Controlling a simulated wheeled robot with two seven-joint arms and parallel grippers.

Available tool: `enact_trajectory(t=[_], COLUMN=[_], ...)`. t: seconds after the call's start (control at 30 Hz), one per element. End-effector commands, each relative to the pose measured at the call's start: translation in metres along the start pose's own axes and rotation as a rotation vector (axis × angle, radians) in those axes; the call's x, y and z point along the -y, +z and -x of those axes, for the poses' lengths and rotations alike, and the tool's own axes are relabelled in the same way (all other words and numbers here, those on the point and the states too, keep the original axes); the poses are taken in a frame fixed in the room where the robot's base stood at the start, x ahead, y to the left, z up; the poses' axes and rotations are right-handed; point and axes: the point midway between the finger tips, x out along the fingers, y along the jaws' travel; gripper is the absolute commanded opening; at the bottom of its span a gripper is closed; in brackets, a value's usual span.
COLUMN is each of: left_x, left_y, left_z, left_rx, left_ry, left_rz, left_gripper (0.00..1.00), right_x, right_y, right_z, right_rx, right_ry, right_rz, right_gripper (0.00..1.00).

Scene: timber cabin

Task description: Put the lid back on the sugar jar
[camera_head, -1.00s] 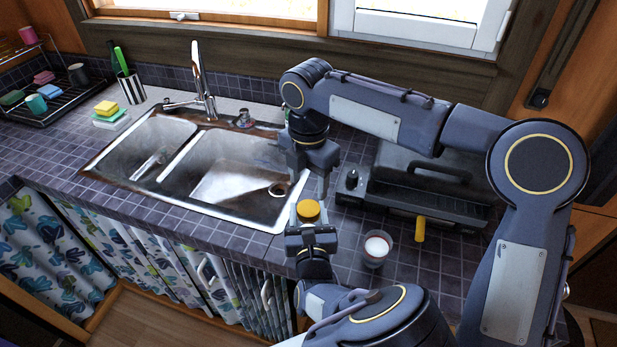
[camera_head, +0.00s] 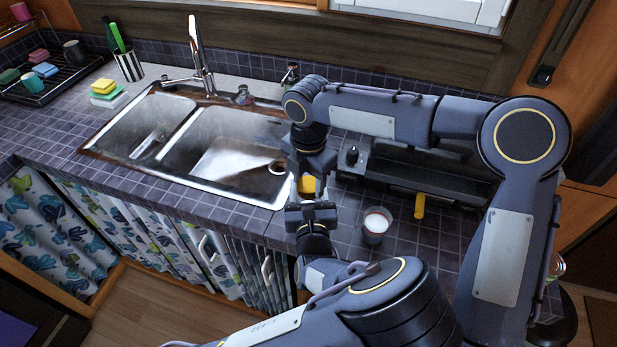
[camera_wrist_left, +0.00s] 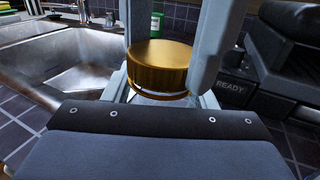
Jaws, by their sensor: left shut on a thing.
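The round gold lid (camera_head: 307,185) shows in the left wrist view (camera_wrist_left: 160,68) with pale, glassy material just under it, apparently the sugar jar (camera_wrist_left: 158,98). My left gripper (camera_head: 311,203) is shut on this jar from the front, level, below the lid; its palm hides most of the jar. My right gripper (camera_head: 308,178) points down from above. In the left wrist view its two fingers (camera_wrist_left: 178,50) stand on either side of the lid; whether they press on it I cannot tell. Whether the lid is seated or slightly raised is also unclear.
A glass with white contents (camera_head: 376,224) stands on the counter to the right. The steel sink (camera_head: 215,150) lies left of the grippers. Sponges (camera_head: 106,92) and a dish rack (camera_head: 45,85) are farther left.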

Motion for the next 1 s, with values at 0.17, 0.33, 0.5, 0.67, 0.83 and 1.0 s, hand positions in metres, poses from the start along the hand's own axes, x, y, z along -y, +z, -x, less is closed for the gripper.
enact_trajectory(t=[0.17, 0.33, 0.5, 0.67, 0.83, 1.0], left_x=[0.0, 0.0, 0.0, 0.0, 0.0, 0.0], left_y=[0.0, 0.0, 0.0, 0.0, 0.0, 0.0], left_z=[0.0, 0.0, 0.0, 0.0, 0.0, 0.0], left_rx=[0.0, 0.0, 0.0, 0.0, 0.0, 0.0], left_ry=[0.0, 0.0, 0.0, 0.0, 0.0, 0.0], left_rz=[0.0, 0.0, 0.0, 0.0, 0.0, 0.0], left_gripper=[0.0, 0.0, 0.0, 0.0, 0.0, 0.0], right_x=[0.0, 0.0, 0.0, 0.0, -0.001, 0.0], right_y=[0.0, 0.0, 0.0, 0.0, 0.0, 0.0], right_z=[0.0, 0.0, 0.0, 0.004, 0.027, 0.043], right_rx=[0.0, 0.0, 0.0, 0.001, 0.002, 0.001], right_ry=[0.0, 0.0, 0.0, 0.001, 0.003, 0.001], right_rz=[0.0, 0.0, 0.0, 0.0, 0.0, 0.0], right_gripper=[0.2, 0.67, 0.68, 0.68, 0.68, 0.68])
